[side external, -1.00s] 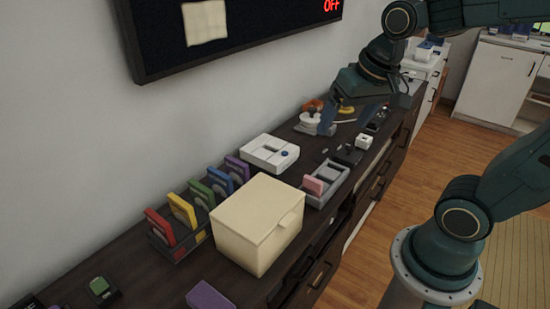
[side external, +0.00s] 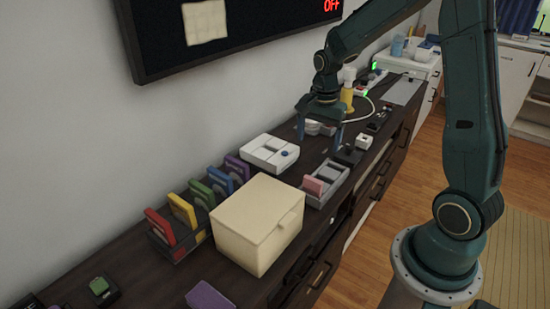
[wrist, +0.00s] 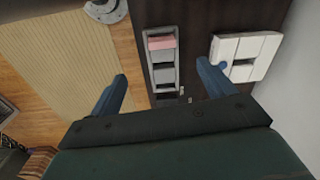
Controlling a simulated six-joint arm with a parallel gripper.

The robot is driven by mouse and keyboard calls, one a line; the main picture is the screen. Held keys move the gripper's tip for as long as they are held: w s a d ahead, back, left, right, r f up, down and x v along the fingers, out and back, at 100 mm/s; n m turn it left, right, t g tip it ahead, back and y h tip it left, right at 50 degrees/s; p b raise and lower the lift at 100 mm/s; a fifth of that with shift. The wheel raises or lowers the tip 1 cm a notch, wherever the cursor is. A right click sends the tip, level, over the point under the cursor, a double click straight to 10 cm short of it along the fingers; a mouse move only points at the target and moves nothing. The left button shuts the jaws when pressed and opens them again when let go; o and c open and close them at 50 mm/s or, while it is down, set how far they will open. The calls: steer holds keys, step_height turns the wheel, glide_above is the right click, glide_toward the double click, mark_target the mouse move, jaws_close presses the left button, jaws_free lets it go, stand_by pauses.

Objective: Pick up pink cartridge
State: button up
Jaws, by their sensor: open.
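The pink cartridge (side external: 313,185) stands in the near slot of a grey slotted holder (side external: 322,201) on the dark cabinet top. In the wrist view the pink cartridge (wrist: 161,43) shows at the top end of the holder, ahead of my fingers. My gripper (side external: 321,138) is open and empty, pointing down above the cabinet, beyond the holder and apart from the cartridge. In the wrist view my gripper (wrist: 162,75) has its two blue fingers wide apart, with the holder showing between them.
A white console (side external: 270,153) lies left of the holder. A cream lidded box (side external: 258,225) stands close in front of it. Several coloured cartridges (side external: 190,205) stand in a rack by the wall. Small dark and white items (side external: 364,142) lie right of my gripper.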

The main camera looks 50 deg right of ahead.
steer(key=f, duration=0.1)
steer(key=d+m, duration=0.1)
steer(key=f, duration=0.1)
steer(key=shift+w+d+f, duration=0.25)
steer(key=shift+f, duration=0.05)
steer(key=shift+f, duration=0.1)
glide_above(313, 179)
steer(key=f, duration=0.8)
steer(key=shift+s, duration=0.3)
steer(key=shift+f, duration=0.2)
steer(key=shift+w+f, duration=0.2)
steer(key=shift+f, duration=2.4)
